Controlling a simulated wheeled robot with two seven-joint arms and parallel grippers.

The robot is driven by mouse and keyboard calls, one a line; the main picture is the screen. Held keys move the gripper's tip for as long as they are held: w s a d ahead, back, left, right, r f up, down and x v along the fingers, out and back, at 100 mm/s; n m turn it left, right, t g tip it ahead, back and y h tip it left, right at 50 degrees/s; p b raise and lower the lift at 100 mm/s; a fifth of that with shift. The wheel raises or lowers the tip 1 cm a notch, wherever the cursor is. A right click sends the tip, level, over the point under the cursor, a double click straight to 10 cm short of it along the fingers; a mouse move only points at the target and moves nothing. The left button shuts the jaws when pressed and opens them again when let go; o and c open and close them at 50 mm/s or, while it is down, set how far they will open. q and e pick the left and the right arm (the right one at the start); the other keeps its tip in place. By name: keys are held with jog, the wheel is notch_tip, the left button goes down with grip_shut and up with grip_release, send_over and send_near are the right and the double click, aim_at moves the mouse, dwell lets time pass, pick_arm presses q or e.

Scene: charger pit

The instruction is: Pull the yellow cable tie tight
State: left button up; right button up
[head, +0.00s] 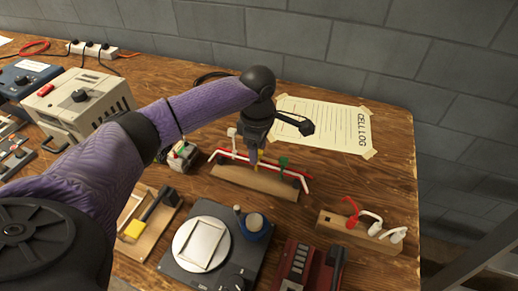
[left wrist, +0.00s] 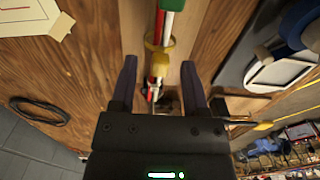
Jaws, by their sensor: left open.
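The yellow cable tie (left wrist: 153,45) is looped around a red and white cable bundle (left wrist: 171,8) in the left wrist view, and its tail is hard to make out. In the head view a bit of the yellow tie (head: 259,155) shows beside my gripper. My left gripper (left wrist: 158,64) is open and empty, with one finger on each side of the bundle close to the yellow tie. In the head view it points down over the bundle (head: 222,154), which runs along a wooden block (head: 250,184).
A grey scale (head: 205,269) with a blue-rimmed pot stands in front of the block. A wooden holder with red and white plugs (head: 345,232) is at right. A paper sheet (head: 320,128) is taped behind. A beige power unit (head: 75,100) stands at left.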

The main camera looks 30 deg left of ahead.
pick_arm(q)
grip_shut()
dwell(0.6)
jog(key=shift+r, duration=0.1)
dwell(0.6)
